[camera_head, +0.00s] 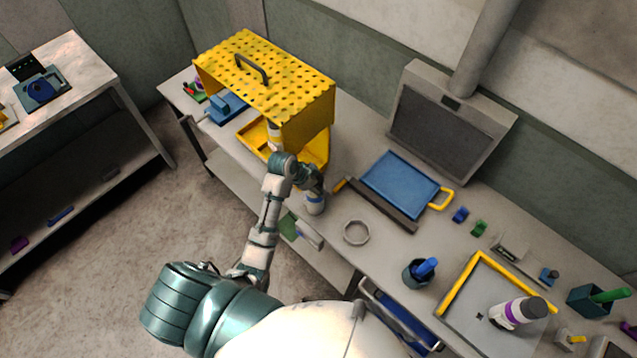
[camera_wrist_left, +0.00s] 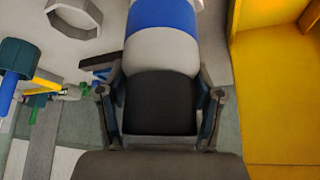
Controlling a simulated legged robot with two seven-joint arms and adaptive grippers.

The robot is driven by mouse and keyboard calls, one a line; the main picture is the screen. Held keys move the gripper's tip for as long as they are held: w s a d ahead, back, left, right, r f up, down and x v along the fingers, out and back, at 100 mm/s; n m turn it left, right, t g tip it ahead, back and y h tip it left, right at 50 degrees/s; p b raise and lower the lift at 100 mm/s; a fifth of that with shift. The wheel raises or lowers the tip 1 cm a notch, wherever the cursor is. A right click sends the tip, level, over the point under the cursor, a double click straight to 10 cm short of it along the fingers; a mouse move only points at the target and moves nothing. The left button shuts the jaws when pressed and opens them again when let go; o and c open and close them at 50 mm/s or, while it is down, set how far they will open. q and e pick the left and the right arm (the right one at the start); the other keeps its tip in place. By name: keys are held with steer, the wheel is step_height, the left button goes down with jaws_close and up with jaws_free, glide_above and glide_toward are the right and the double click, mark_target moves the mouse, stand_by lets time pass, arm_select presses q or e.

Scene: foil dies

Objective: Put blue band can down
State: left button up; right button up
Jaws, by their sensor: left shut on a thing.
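The blue band can (camera_head: 315,207) is below my left gripper (camera_head: 312,184) in the head view, near the front edge of the bench. In the left wrist view the can (camera_wrist_left: 162,50) shows a white body, a blue band and a black end. My left gripper (camera_wrist_left: 160,103) is shut around it near the black end. Whether the can's far end touches the bench is hard to tell. My right gripper is not in view.
A yellow perforated box (camera_head: 290,85) with a yellow tray (camera_head: 318,150) stands close by. A pale ring (camera_head: 356,232), a blue tray (camera_head: 400,182) and a dark cup (camera_head: 418,273) lie to the right. A purple band can (camera_head: 518,312) stands on a yellow-edged plate (camera_head: 465,305).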

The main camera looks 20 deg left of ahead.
arm_select(q)
steer(key=o, duration=1.6)
steer(key=v, duration=0.7)
steer(key=shift+s+a+r+b, duration=0.1)
steer(key=shift+a+r+b, duration=0.05)
steer(key=shift+r+b, duration=0.15)
steer(key=shift+f, duration=0.1)
